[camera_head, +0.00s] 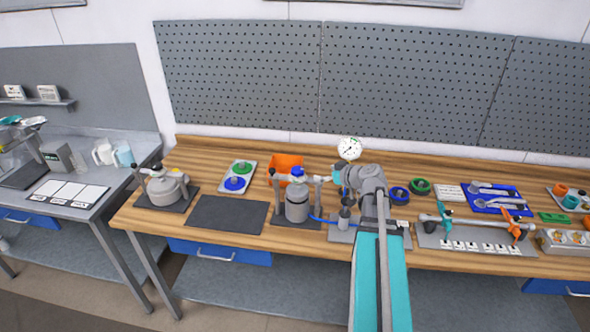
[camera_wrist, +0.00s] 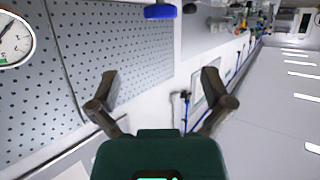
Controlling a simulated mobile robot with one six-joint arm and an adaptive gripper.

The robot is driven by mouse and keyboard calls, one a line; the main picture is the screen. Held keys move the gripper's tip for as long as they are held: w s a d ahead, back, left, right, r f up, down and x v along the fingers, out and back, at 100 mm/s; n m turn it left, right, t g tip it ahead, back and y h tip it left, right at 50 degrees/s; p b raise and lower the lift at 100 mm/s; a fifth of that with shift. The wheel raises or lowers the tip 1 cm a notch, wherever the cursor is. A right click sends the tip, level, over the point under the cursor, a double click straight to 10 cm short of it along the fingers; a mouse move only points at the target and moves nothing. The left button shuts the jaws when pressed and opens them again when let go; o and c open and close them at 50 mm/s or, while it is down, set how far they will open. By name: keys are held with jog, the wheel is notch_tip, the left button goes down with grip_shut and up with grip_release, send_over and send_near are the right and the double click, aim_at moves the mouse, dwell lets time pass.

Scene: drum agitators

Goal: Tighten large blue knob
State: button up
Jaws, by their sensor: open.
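A blue knob (camera_head: 297,171) tops a grey cylindrical vessel (camera_head: 297,205) on a dark mat at the middle of the bench. A blue disc-shaped knob (camera_wrist: 160,11) shows at the top edge of the wrist view, partly cut off; I cannot tell for sure that it is the same one. My gripper (camera_wrist: 160,82) is open, with nothing between its two dark fingers. In the head view my arm reaches over the bench just right of the vessel, and my fingers are too small to make out clearly.
A dial gauge (camera_head: 349,148) stands behind my wrist. An orange bin (camera_head: 286,162) is behind the vessel. A tray (camera_head: 249,172) with green and blue round parts and an empty dark mat (camera_head: 227,214) lie to the left. Blue and green rings and tools fill the right side.

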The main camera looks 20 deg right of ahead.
aim_at(298, 169)
jog(key=shift+w+f, duration=0.1)
jog(key=b+x, duration=0.5)
jog(key=x, duration=0.8)
jog(key=shift+w+a+f, duration=0.15)
jog(key=shift+w+a, duration=0.05)
